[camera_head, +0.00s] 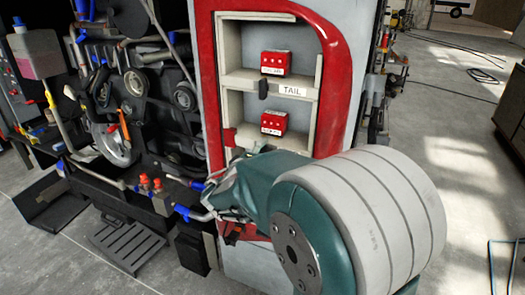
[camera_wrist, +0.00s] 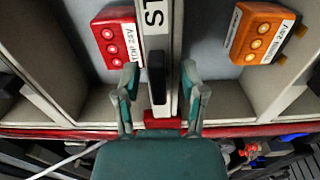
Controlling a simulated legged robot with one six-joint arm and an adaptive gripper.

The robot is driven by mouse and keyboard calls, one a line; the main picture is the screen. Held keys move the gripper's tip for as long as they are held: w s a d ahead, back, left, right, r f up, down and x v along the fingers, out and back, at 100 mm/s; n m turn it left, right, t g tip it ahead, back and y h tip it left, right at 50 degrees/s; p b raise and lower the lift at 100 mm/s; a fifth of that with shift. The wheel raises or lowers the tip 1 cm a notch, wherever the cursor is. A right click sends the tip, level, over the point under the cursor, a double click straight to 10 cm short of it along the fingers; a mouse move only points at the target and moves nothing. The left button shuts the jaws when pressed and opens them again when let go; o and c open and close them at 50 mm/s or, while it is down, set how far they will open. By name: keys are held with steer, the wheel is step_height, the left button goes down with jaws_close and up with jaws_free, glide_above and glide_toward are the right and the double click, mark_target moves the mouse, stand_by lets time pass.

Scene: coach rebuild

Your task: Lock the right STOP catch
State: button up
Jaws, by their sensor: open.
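In the wrist view a black catch handle (camera_wrist: 156,77) stands on a pale divider post. A white label with black letters (camera_wrist: 154,17), reading "ST" before the frame edge cuts it, is above the handle. My gripper (camera_wrist: 159,78) is open, with one teal finger on each side of the post and handle. A gap shows between the handle and each finger; whether either finger touches the post is unclear. A red block (camera_wrist: 164,122) sits lower, between the finger bases. In the head view my teal and white arm hides much of the gripper area.
A red box (camera_wrist: 115,38) and an orange box (camera_wrist: 258,33) sit in bays beside the post. In the head view a red-framed cabinet shows a TAIL label (camera_head: 292,91) with a black catch (camera_head: 263,88) and two red boxes.

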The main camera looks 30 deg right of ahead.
jaws_close()
steer(key=shift+s+a, duration=0.1)
steer(key=shift+a, duration=0.05)
steer(key=shift+n, duration=2.9)
steer(key=shift+d, duration=0.2)
jaws_free()
steer(key=shift+d, duration=0.2)
